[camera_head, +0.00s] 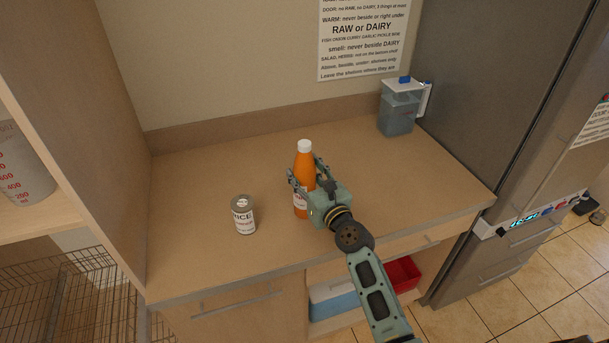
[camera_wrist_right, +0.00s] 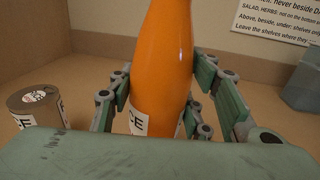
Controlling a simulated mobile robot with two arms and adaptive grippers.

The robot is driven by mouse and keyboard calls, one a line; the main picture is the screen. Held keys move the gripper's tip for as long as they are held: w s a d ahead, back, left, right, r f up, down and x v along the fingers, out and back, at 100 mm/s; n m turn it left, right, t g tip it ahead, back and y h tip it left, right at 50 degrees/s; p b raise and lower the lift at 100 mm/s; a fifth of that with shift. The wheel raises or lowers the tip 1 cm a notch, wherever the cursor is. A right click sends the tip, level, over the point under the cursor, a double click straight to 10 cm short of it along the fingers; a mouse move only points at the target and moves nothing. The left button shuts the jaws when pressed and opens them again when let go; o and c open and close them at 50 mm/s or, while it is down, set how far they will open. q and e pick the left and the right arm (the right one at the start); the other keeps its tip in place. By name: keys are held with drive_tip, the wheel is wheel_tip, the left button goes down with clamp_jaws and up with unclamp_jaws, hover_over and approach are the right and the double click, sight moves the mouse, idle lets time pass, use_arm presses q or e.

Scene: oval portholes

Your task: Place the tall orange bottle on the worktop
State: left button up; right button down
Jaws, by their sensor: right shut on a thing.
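The tall orange bottle (camera_head: 304,160) with a white cap stands upright at the worktop (camera_head: 190,250), toward its middle. I cannot tell for sure whether its base touches the surface. My right gripper (camera_head: 304,178) is shut on the bottle, with fingers on both sides of it. In the right wrist view the orange bottle (camera_wrist_right: 165,65) fills the middle between the fingers of the right gripper (camera_wrist_right: 165,100); its lower part and label are partly hidden by the gripper body. My left gripper is not in view.
A can labelled RICE (camera_head: 243,215) stands left of the bottle; it also shows in the right wrist view (camera_wrist_right: 35,108). A lidded jug (camera_head: 399,108) stands at the back right, beside the grey fridge (camera_head: 490,110). The worktop's left and back areas are clear.

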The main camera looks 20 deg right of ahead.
drive_tip(key=shift+r, duration=0.2)
drive_tip(key=shift+a+f, duration=0.1)
drive_tip(key=c, duration=0.9)
unclamp_jaws()
drive_tip(key=shift+f, duration=0.1)
drive_tip(key=s, duration=0.4)
drive_tip(key=s+d, duration=0.1)
drive_tip(key=s, duration=0.3)
drive_tip(key=s+d+b, duration=0.1)
drive_tip(key=s, duration=0.3)
